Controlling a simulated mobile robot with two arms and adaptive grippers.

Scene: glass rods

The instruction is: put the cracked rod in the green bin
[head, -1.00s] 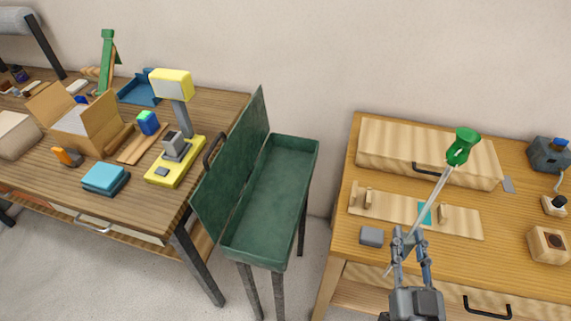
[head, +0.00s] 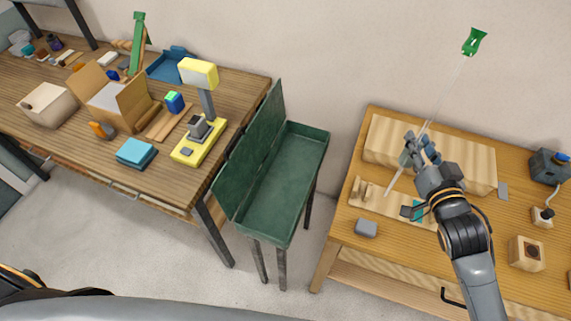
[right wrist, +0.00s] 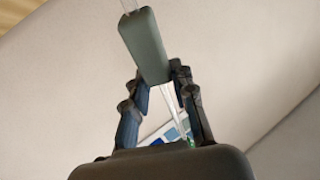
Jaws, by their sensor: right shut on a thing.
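My right gripper (head: 421,150) is shut on a thin clear glass rod (head: 448,88) and holds it above the right table. The rod is tilted, its green end piece (head: 475,41) up to the right and its lower tip down to the left. The rod (right wrist: 173,103) also shows between the fingers of my right gripper (right wrist: 160,80) in the right wrist view. I cannot make out a crack. The green bin (head: 322,134) is a long dark green box on legs, its lid (head: 250,150) standing open on the left side. It looks empty. My left gripper is out of view.
The right table (head: 350,221) bears a wooden block (head: 470,165), a slotted wooden rack (head: 378,203) and a grey block (head: 366,228). The left table (head: 75,150) is cluttered with a yellow lamp-like device (head: 199,142) and an open cardboard box (head: 130,104). A gap separates bin and right table.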

